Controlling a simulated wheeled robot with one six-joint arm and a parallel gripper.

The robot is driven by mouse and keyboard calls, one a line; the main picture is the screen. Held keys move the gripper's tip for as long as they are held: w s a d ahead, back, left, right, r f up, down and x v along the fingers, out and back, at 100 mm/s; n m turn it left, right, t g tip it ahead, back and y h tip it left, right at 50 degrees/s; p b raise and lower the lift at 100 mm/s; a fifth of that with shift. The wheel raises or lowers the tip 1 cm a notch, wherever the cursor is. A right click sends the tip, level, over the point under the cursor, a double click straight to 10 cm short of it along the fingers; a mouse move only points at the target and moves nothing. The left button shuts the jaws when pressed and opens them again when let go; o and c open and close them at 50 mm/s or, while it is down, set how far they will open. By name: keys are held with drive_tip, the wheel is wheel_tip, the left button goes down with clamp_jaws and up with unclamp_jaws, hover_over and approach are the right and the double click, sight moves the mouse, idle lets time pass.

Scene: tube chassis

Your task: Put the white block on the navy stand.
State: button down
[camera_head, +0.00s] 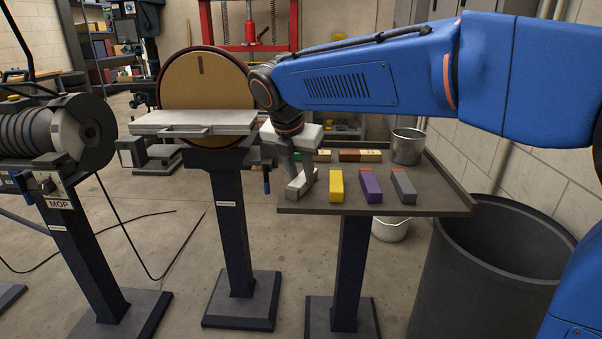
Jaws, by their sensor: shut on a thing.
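My gripper (306,174) points down at the left end of a dark tray-like top. It is shut on the white block (296,187), a pale bar at the left end of the front row. I cannot tell whether the block touches the top or is slightly raised. A navy stand (230,235) on a square foot carries the disc sander, with its grey table and tan disc. Another navy post (349,270) carries the dark top (420,205). I cannot tell which of these the task names.
Yellow (336,188), purple (371,187) and grey (403,187) blocks lie right of the white one. Several more lie behind. A metal bucket (407,147) stands at the back right. A dark bin (500,260) is at right, a grinding machine (60,130) at left.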

drive_tip(key=c, duration=1.4)
unclamp_jaws()
drive_tip(key=v, duration=1.2)
drive_tip(key=s+d+f+m+y, duration=0.1)
drive_tip(key=s+d+f+m, duration=0.3)
drive_tip(key=d+m, duration=0.45)
drive_tip(key=s+d+f+m, duration=0.3)
drive_tip(key=s+d+m, duration=0.15)
drive_tip(key=d, duration=0.75)
drive_tip(key=s+d+f+m, duration=0.5)
drive_tip(key=s+f+m, duration=0.2)
drive_tip(key=f+m, duration=0.1)
drive_tip(key=s+d+f+m, duration=0.6)
drive_tip(key=s+f+m, duration=0.2)
drive_tip(key=f+m, duration=0.1)
drive_tip(key=shift+s+d+f+m+t+y, duration=0.2)
drive_tip(key=shift+s+f+m+t+y, duration=0.15)
drive_tip(key=shift+m, duration=0.25)
